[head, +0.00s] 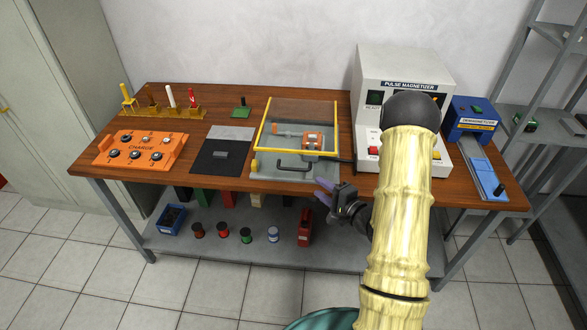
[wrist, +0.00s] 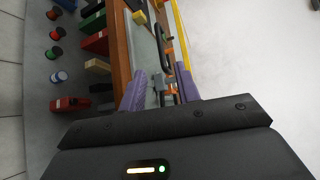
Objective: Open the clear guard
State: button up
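The clear guard (head: 297,153) is a see-through cover with a yellow frame, in the middle of the bench in the head view. It looks closed over a grey fixture (head: 262,176) with an orange clamp-like part (head: 312,142). A black bar handle (head: 295,168) is at its front; what looks like this handle also shows in the wrist view (wrist: 163,48). My gripper (head: 323,191) is in front of the bench edge, right of and nearer than the handle, apart from it. In the wrist view its purple fingers (wrist: 160,88) are spread and appear empty.
The pulse magnetizer (head: 410,68) stands right of the guard, partly behind my arm; the blue demagnetizer (head: 472,120) is beyond it. An orange charge board (head: 142,149) and a dark mat (head: 212,160) lie left. A lower shelf (head: 270,250) holds spools and a blue bin (head: 171,219).

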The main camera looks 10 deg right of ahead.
aim_at(295, 170)
jog(key=p+x, duration=0.1)
jog(key=x, duration=1.2)
jog(key=shift+w+a+p, duration=0.1)
jog(key=shift+w+p, duration=0.1)
jog(key=shift+p, duration=0.2)
grip_shut()
